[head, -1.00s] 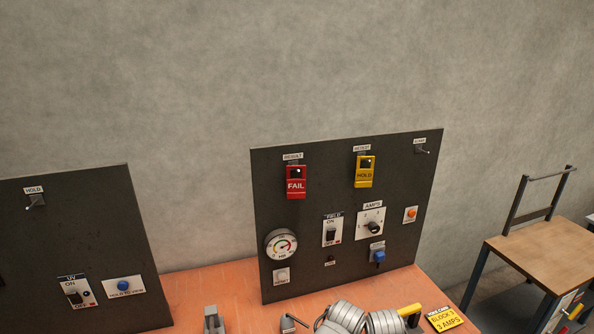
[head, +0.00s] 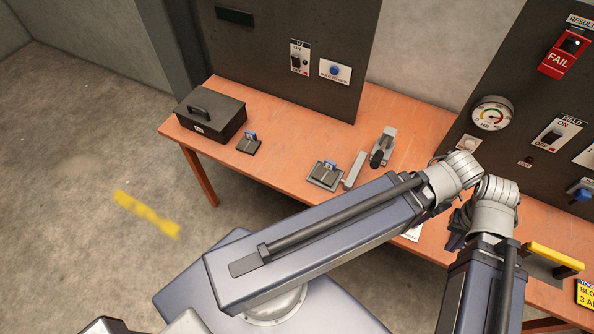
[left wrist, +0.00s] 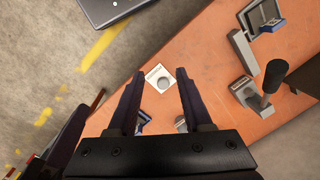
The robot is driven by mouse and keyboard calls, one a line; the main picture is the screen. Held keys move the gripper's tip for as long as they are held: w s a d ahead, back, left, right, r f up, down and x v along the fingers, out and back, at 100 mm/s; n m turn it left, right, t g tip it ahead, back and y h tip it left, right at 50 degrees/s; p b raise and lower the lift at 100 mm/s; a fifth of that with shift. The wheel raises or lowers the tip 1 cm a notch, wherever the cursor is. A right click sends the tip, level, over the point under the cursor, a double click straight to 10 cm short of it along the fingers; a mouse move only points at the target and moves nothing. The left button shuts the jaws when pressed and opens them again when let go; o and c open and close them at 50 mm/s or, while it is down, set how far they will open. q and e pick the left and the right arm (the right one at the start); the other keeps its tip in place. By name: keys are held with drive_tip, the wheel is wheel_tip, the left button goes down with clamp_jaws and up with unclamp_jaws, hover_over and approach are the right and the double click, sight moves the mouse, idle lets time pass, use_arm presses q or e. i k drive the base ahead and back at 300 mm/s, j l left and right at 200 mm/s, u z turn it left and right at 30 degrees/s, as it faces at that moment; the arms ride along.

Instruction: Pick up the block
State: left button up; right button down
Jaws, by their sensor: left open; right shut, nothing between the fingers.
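I cannot pick out the block with certainty. In the left wrist view a white square with a grey circle (left wrist: 160,78) lies on the table between and beyond the fingers of my left gripper (left wrist: 158,80), which is open and empty. A small blue and grey piece (left wrist: 143,121) shows beside the left finger, mostly hidden by the gripper; I cannot tell what it is. In the head view my left gripper is hidden behind the arm. My right gripper (head: 458,236) is shut and empty, low over the table, partly hidden by my arms.
On the orange table (head: 285,125) stand a black case (head: 210,115), two dark holders with blue tabs (head: 248,143) (head: 325,174), a grey bar (head: 354,170) and a clamp with a black knob (head: 383,148). A panel with a dial (head: 492,113) rises behind at right.

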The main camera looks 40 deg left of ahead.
sight(325, 173)
drive_tip(key=u, duration=1.25)
drive_tip(key=k+j+z, duration=0.1)
drive_tip(key=k+z, duration=0.2)
drive_tip(key=k, duration=0.25)
drive_tip(key=k+z, duration=0.3)
drive_tip(key=k, duration=0.25)
